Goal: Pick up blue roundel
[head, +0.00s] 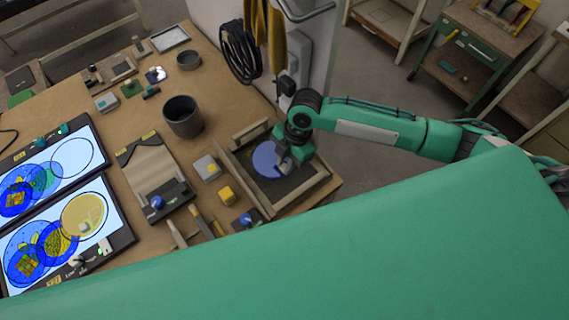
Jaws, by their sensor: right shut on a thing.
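The blue roundel (266,163) is a flat blue disc at the dark wooden-framed tray (228,163) on the right end of the table. My right gripper (283,160) is over the disc's right edge and is shut on it. The gripper hides that edge, and I cannot tell whether the disc is lifted off the tray floor. My left gripper is not in the view.
Two lit panels (120,213) with coloured discs lie at the left. A cabinet with hanging coils (239,52) stands behind.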

